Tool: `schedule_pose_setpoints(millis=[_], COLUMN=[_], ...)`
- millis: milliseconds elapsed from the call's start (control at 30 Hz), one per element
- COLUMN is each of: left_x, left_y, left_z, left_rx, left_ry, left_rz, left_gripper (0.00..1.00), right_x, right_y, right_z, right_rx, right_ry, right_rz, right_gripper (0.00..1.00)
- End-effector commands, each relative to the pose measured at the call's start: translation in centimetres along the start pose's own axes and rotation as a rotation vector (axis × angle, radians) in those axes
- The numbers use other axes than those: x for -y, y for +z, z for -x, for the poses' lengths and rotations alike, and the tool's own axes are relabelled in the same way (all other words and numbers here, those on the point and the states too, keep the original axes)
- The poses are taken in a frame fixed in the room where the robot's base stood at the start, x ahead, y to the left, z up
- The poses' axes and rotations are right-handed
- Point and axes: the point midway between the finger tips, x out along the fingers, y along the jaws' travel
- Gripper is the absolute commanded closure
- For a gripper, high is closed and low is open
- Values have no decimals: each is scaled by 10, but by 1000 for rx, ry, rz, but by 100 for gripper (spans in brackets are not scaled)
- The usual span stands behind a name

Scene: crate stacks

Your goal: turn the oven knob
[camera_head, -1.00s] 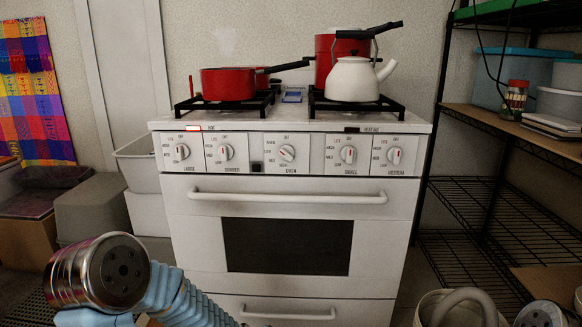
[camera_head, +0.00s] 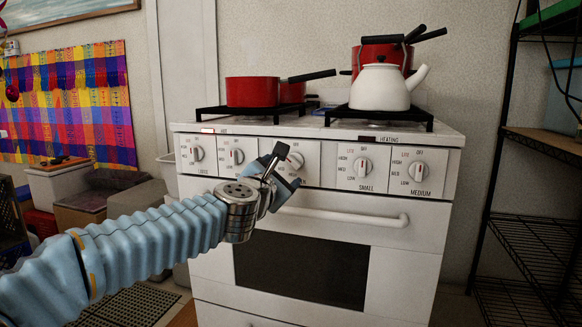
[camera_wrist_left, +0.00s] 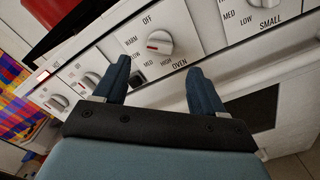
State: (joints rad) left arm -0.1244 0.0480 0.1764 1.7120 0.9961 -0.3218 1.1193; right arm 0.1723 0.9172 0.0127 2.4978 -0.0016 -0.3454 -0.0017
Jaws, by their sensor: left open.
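The white oven (camera_head: 318,222) has a row of white knobs on its front panel. The oven knob (camera_head: 296,160) is the middle one, partly behind my gripper in the head view. In the left wrist view the oven knob (camera_wrist_left: 159,42), with a red mark and the label OVEN, shows clearly just beyond the fingertips, roughly centred between them. My left gripper (camera_head: 288,167) is open and empty in front of it. Its two blue fingers (camera_wrist_left: 159,66) are spread apart in the wrist view, with a gap to the knob. My right gripper is out of view.
A red saucepan (camera_head: 252,92) and a white kettle (camera_head: 380,88) stand on the stove top. The oven handle (camera_head: 342,216) runs below the panel. Other knobs (camera_head: 418,171) sit either side. A black wire shelf (camera_head: 528,247) stands at right.

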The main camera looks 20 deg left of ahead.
Motion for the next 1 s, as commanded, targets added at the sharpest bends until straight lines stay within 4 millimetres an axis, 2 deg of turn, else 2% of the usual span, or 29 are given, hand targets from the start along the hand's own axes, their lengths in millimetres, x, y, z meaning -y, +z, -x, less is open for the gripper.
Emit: schedule_pose_setpoints(millis=[100,300,500,733,1000], left_x=[-1,0,0,0,0], left_y=[0,0,0,0,0], left_z=[-28,-60,-71,-71,-71], left_rx=[-2,-1,0,0,0], left_ry=[0,-1,0,0,-1], left_rz=[0,-2,-3,-3,-3], left_gripper=[30,30,30,30,71], right_x=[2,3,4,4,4], right_y=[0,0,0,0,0], right_z=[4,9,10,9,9], right_rx=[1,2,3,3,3], right_ry=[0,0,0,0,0], right_rz=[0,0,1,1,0], right_gripper=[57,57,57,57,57])
